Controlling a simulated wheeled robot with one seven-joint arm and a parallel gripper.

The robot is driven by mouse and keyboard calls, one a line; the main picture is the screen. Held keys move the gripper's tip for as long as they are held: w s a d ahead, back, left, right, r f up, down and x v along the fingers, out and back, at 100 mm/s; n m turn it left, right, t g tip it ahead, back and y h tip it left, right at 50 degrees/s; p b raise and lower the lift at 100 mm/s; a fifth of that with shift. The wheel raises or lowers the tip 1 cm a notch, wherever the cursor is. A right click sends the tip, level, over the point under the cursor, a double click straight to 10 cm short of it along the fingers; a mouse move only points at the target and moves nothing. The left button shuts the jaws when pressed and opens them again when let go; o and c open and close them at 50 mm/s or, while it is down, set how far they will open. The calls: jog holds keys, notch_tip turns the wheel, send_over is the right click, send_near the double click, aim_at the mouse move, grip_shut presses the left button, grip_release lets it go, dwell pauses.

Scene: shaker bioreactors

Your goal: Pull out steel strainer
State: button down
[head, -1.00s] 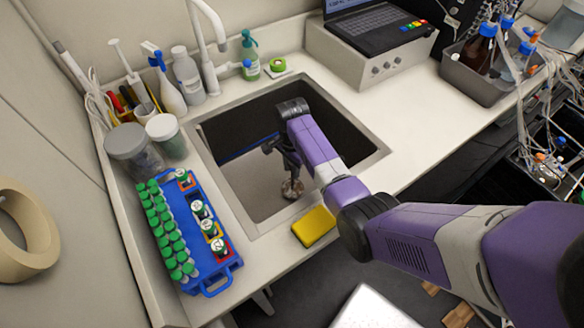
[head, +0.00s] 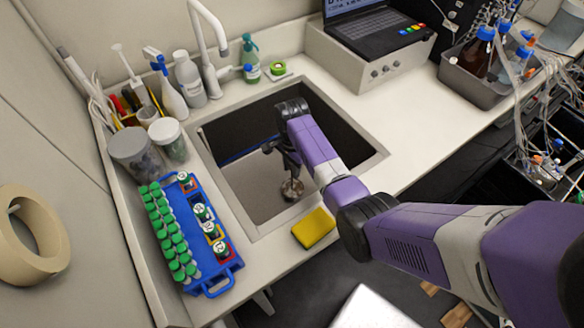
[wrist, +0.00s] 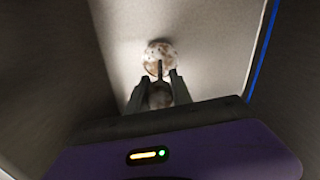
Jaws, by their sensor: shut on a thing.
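The steel strainer (head: 292,189) is a small round metal piece low in the sink, just below my gripper (head: 280,150). In the wrist view the strainer (wrist: 159,56) shows as a speckled round disc just beyond the fingertips, against the pale sink bottom. My gripper (wrist: 158,82) points down into the sink and its fingers are shut on a thin upright part of the strainer. Whether the strainer sits in the drain or is lifted clear of it, I cannot tell. The drain opening is hidden.
The sink (head: 247,224) has a raised rim and dark inner walls close around my arm. A yellow sponge (head: 314,228) lies at the front rim. A blue rack (head: 214,283) with green-capped tubes stands left. A white faucet (head: 205,60) rises behind.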

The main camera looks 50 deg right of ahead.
jog(key=shift+r+p, duration=0.65)
jog(key=shift+r, duration=0.8)
